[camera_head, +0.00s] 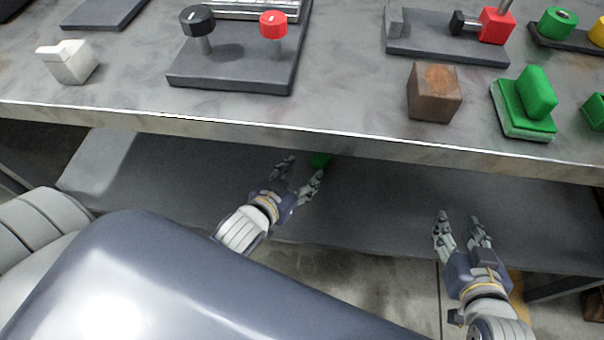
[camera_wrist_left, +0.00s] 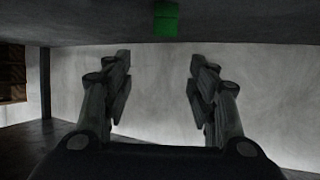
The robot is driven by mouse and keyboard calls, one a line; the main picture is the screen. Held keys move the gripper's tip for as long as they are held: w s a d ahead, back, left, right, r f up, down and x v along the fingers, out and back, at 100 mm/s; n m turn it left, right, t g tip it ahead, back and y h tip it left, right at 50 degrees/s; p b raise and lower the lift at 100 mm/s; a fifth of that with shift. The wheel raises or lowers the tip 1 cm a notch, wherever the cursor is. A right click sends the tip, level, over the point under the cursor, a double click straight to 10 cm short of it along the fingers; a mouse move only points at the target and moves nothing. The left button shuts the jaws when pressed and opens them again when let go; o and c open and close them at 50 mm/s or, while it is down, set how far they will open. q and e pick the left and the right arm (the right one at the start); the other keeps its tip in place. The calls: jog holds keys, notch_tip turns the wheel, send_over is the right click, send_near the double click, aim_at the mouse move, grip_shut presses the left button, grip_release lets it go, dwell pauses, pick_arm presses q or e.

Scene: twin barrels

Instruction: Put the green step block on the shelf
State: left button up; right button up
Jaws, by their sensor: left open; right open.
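A green block (camera_head: 320,160) is on the lower shelf (camera_head: 375,205), mostly hidden by the tabletop's front edge. A green block also shows at the top of the left wrist view (camera_wrist_left: 166,18), just beyond the fingers and apart from them. My left gripper (camera_head: 298,173) is open and empty, above the shelf and close to that block. My right gripper (camera_head: 458,228) is open and empty near the shelf's front edge at the right. Another green, stepped-looking block (camera_head: 536,95) stands on the tabletop at the right. I cannot tell the hidden block's full shape.
The tabletop edge (camera_head: 250,128) overhangs the shelf. On the table are a white block (camera_head: 68,62), a brown wooden cube (camera_head: 434,92), a dark board with black and red knobs (camera_head: 235,75), and a board with a red block (camera_head: 497,25). The visible shelf is mostly clear.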

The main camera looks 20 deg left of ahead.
pick_arm(q)
jog(key=s+d+r+m+g, duration=0.1)
jog(key=s+d+r, duration=0.1)
jog(key=r, duration=0.5)
jog(key=shift+s+d+r+h, duration=0.3)
jog(key=shift+s+d+h, duration=0.1)
jog(key=shift+s, duration=0.3)
